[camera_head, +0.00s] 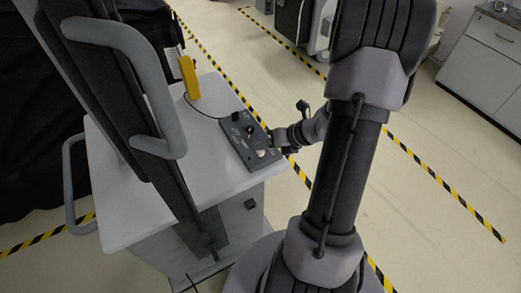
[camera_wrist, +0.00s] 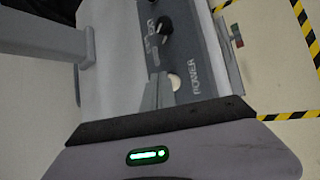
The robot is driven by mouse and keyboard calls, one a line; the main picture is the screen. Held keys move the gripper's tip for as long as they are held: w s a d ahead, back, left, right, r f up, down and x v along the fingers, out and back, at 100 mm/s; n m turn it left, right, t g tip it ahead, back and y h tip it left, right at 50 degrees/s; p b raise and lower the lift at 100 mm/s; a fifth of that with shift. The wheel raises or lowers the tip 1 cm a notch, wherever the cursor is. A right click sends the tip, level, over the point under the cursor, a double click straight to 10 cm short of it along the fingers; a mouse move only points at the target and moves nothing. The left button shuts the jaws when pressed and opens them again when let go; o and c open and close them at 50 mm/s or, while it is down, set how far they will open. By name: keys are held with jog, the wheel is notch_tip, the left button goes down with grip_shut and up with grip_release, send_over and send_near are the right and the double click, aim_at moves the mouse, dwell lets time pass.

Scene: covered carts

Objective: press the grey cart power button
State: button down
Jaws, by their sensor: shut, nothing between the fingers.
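The grey cart (camera_head: 120,215) stands at the left with a dark control panel (camera_head: 238,135) on its top. The power button is a pale round cap (camera_head: 261,153) at the near end of the panel. In the wrist view the pale button (camera_wrist: 174,82) sits beside the printed word POWER. My gripper (camera_head: 272,144) is shut and empty, low over the panel's near end, close beside the button. In the wrist view its narrow grey fingers (camera_wrist: 157,90) lie just left of the button. I cannot tell whether they touch the panel.
A black knob (camera_wrist: 165,25) is on the panel. A yellow handheld unit (camera_head: 189,77) stands on the cart top behind the panel. A thick grey handle (camera_head: 150,80) rises at the cart's left. Open floor with striped tape (camera_head: 440,182) lies to the right.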

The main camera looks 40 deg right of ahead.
aim_at(263, 152)
jog(key=shift+f+b, duration=0.3)
jog(key=shift+f, duration=0.15)
jog(key=shift+r+p, duration=0.5)
notch_tip(263, 152, up, 6)
jog(key=p, duration=0.6)
jog(key=shift+r, duration=0.2)
jog(key=shift+f, duration=0.2)
